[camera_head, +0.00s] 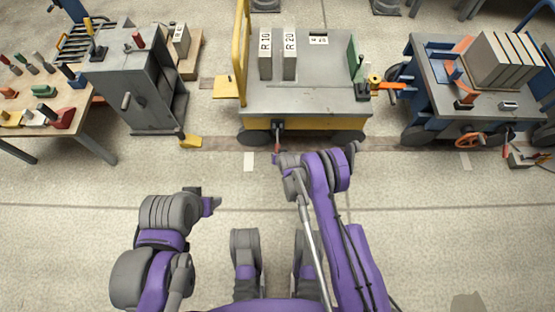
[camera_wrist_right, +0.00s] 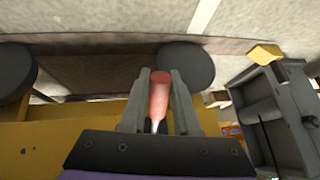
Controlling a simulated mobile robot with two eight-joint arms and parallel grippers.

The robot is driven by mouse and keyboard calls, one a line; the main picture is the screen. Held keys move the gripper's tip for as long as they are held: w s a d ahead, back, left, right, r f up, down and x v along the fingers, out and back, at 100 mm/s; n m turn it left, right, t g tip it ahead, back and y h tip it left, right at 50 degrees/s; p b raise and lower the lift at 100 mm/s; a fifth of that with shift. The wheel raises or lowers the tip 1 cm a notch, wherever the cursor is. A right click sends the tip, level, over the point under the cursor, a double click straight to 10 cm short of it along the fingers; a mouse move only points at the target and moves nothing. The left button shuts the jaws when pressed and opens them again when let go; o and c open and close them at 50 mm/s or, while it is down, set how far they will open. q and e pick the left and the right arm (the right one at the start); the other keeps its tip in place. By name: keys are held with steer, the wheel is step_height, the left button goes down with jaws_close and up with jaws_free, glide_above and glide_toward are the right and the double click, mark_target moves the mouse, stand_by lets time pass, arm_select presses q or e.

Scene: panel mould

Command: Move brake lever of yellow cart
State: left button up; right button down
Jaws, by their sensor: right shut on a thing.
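The yellow cart (camera_head: 305,100) stands in the middle of the head view with a grey top and a yellow handle frame on its left. Its brake lever (camera_head: 278,136) sticks out from the front edge and ends in a red grip. In the right wrist view the red grip (camera_wrist_right: 158,96) sits between the two grey fingers of my right gripper (camera_wrist_right: 160,74), which is shut on it. The yellow side of the cart (camera_wrist_right: 60,135) fills the lower left there. My left gripper (camera_head: 212,204) is well away from the cart, above the floor; its finger gap is not clear.
Two grey blocks marked R 10 (camera_head: 265,55) and R 20 (camera_head: 289,54) stand on the cart. A grey cabinet (camera_head: 140,90) is at left, a blue cart (camera_head: 470,85) with panels at right. A yellow wedge (camera_head: 190,141) lies left of the cart. The near floor is open.

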steer(key=shift+w+f+t, duration=0.3)
steer(key=shift+f+t, duration=0.1)
steer(key=shift+f, duration=0.15)
steer(key=c, duration=0.7)
jaws_free()
steer(key=shift+o, duration=0.2)
steer(key=p+v, duration=0.2)
steer(key=v, duration=0.8)
steer(key=shift+s+r+p, duration=0.25)
steer(key=shift+r+p, duration=0.05)
steer(key=shift+p, duration=0.1)
steer(key=shift+d, duration=0.1)
